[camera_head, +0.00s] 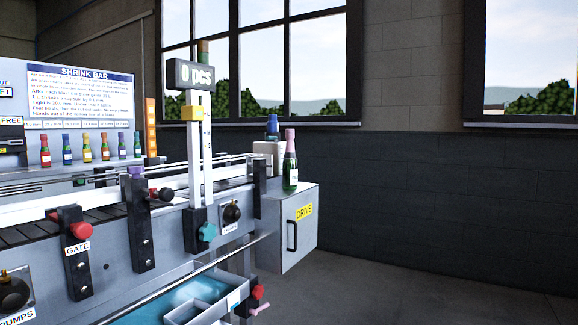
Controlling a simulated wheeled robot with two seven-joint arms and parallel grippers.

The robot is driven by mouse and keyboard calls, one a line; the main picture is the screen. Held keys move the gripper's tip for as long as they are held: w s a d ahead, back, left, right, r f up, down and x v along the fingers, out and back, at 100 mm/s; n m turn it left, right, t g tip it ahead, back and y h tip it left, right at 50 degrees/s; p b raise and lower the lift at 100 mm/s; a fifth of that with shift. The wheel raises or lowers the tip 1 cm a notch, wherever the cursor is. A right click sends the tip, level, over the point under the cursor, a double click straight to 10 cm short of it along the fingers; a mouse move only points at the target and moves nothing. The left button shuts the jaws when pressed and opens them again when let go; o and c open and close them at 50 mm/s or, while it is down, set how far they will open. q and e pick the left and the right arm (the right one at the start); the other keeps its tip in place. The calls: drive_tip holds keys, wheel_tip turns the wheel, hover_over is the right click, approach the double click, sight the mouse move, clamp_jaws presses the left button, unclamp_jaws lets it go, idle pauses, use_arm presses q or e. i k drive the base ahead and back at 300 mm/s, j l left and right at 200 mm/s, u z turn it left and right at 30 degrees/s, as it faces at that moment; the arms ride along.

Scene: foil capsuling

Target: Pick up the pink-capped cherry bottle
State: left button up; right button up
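Neither of my grippers shows in the head view.
A blue-topped object (272,127) sits on a pale block behind the bottle. Several bottles with different caps line the back shelf. The floor at right is clear.

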sight(290, 164)
drive_tip(key=i+l+u, duration=0.1)
drive_tip(key=i+l, duration=0.15)
drive_tip(key=i+l+u, duration=0.1)
drive_tip(key=l, duration=0.3)
drive_tip(key=i+l+u, duration=0.1)
drive_tip(key=i+l, duration=0.25)
drive_tip(key=i+l+u, duration=0.1)
drive_tip(key=l, duration=0.25)
drive_tip(key=i+l+u, duration=0.1)
drive_tip(key=i+l, duration=0.2)
drive_tip(key=i+l+u, duration=0.1)
drive_tip(key=l, duration=0.35)
drive_tip(key=i, duration=0.05)
